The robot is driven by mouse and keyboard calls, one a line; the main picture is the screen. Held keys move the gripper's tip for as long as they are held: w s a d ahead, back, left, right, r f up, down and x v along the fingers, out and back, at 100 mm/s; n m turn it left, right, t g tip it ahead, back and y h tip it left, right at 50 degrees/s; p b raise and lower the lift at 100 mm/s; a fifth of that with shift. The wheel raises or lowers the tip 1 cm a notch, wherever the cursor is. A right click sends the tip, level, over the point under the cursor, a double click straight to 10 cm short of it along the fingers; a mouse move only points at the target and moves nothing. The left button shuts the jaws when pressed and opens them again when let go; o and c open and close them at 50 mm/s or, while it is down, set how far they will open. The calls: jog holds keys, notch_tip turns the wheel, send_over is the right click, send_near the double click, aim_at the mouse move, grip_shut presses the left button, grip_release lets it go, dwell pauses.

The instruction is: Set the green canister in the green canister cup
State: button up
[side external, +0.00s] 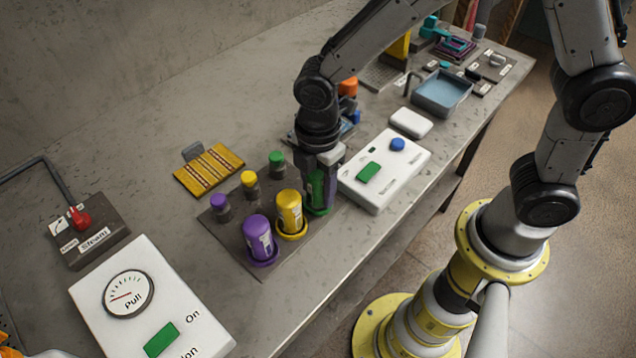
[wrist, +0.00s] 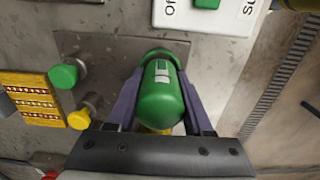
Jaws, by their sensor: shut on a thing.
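The green canister (wrist: 161,100) is between the two fingers of my gripper (wrist: 158,95) in the wrist view, and the gripper is shut on it. In the side external view my gripper (side external: 319,185) points down at the right end of a dark base plate (side external: 230,245), with the green canister (side external: 316,190) mostly hidden by the fingers. The green canister cup (side external: 319,210) shows as a green rim at the canister's lower end; its rim also shows in the wrist view (wrist: 157,52). I cannot tell whether the canister is fully seated.
A yellow canister (side external: 290,212) and a purple canister (side external: 258,236) stand in their cups to the left. Small green, yellow and purple-capped pegs (side external: 277,164) stand behind. A white box (side external: 385,170) with green and blue buttons is close on the right.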

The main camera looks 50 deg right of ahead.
jog(key=shift+f, duration=0.25)
jog(key=o, duration=1.3)
jog(key=shift+o, duration=0.2)
notch_tip(320, 180, up, 14)
jog(key=shift+f, duration=0.1)
